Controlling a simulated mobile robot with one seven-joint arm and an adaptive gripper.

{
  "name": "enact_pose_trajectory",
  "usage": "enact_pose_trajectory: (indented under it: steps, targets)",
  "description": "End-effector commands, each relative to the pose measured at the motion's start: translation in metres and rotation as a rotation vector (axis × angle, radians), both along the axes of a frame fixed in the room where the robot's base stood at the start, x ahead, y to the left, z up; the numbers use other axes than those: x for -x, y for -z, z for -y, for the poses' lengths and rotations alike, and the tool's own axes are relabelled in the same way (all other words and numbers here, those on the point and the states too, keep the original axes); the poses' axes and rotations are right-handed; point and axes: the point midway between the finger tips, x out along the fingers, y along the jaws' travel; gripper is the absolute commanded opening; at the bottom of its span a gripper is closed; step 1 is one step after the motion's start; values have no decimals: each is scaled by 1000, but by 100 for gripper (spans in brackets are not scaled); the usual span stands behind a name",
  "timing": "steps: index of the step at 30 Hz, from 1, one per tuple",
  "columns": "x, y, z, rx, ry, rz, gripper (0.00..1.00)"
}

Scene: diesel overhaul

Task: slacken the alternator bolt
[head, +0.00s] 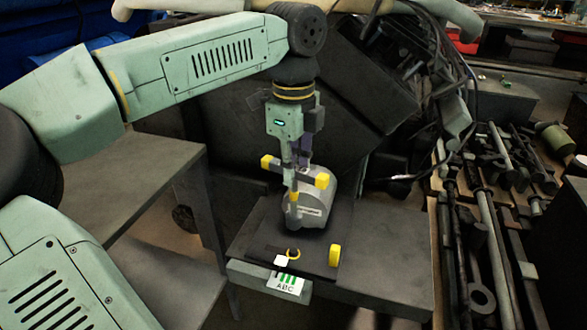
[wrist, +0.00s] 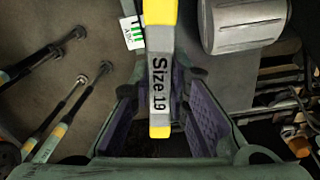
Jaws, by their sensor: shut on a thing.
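My gripper (head: 301,155) is shut on a T-handled wrench (head: 293,195) with a grey crossbar and yellow ends. In the wrist view its bar (wrist: 159,85) reads "Size 19" and lies between the purple finger pads of my gripper (wrist: 165,120). In the head view the shaft points down, and its lower end is in front of the grey rounded body (head: 317,205), apparently the alternator. That body also shows at the upper right of the wrist view (wrist: 243,25). I cannot make out the bolt or tell whether the wrench is on it.
Bars and tools (head: 490,200) crowd the right. Several handled tools (wrist: 55,110) lie left in the wrist view.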

Motion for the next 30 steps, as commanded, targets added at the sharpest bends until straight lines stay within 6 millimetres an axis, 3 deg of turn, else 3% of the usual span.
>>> enact_pose_trajectory:
  steps: [5, 19, 30]
  targets:
    - [4, 1, 0, 0, 0, 1, 0]
    - [66, 1, 0, 0, -1, 1, 0]
    - [70, 0, -1, 0, -2, 2, 0]
